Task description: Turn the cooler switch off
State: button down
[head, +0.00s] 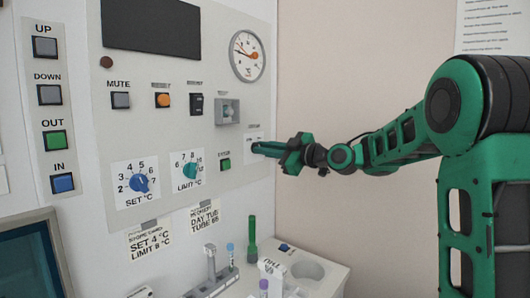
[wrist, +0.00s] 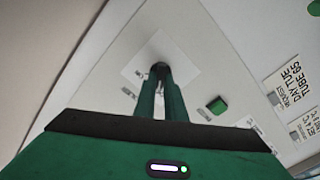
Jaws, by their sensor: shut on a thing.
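My gripper (head: 262,148) reaches the right edge of the panel in the head view. It is at a small white label plate (head: 254,134) whose print is too small to read. In the wrist view my green fingers (wrist: 159,90) are close together, shut on a small dark switch (wrist: 159,67) on that plate. The fingers hide most of the switch, so its setting cannot be told. I take it to be the cooler switch, but its label cannot be read.
A green square button (head: 224,164) sits left of my gripper; it also shows in the wrist view (wrist: 217,106). The teal limit knob (head: 191,168), blue set knob (head: 140,183) and black rocker switch (head: 197,103) are further left. A tube rack (head: 212,284) stands below.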

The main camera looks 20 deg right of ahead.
jog(key=shift+w+d+f+n, duration=0.1)
jog(key=shift+d+f+n, duration=0.15)
jog(key=shift+n, duration=0.15)
jog(key=c, duration=1.8)
grip_release()
jog(key=shift+a+r, duration=0.1)
jog(key=v, duration=1)
jog(key=shift+s+d, duration=0.25)
